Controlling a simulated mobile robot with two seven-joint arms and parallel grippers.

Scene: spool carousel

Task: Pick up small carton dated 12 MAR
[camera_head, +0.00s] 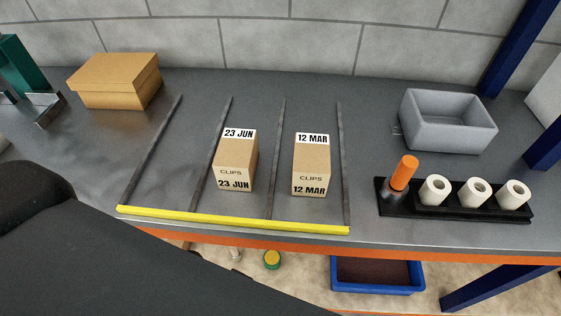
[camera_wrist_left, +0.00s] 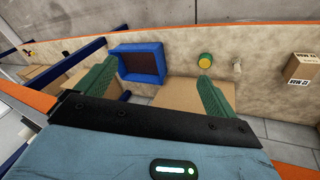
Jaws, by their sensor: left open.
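The small carton dated 12 MAR (camera_head: 311,162) is a brown box marked CLIPS, standing upright in the right lane of the rack on the bench. A similar carton dated 23 JUN (camera_head: 235,160) stands in the lane to its left, apart from it. My left gripper (camera_wrist_left: 158,72) shows in the left wrist view with its two green fingers spread wide, holding nothing. My right gripper is in neither view.
A yellow strip (camera_head: 232,220) closes the lanes' front, between dark divider rails. A closed cardboard box (camera_head: 115,80) stands back left. A grey bin (camera_head: 447,136) and a black holder with white spools and an orange peg (camera_head: 450,212) are right. A blue tray (camera_head: 376,290) lies below.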

